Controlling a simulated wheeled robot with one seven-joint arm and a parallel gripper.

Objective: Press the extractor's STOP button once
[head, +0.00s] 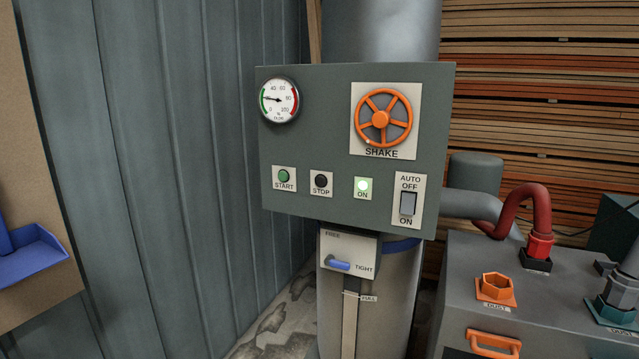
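The extractor's grey-green control panel (325,125) faces me in the middle of the head view. The STOP button (321,180) is a small black round button on a white plate, low on the panel. The green START button (284,175) is just left of it. Right of STOP, the ON lamp (363,187) glows pale green. My gripper is not in view, and nothing covers the buttons.
The panel also carries a gauge (279,100), an orange SHAKE wheel (384,117) and an AUTO OFF/ON switch (408,203). Below is a FREE/TIGHT box with a blue lever (339,264). A grey dust cabinet (560,275) with a red hose (522,200) stands right.

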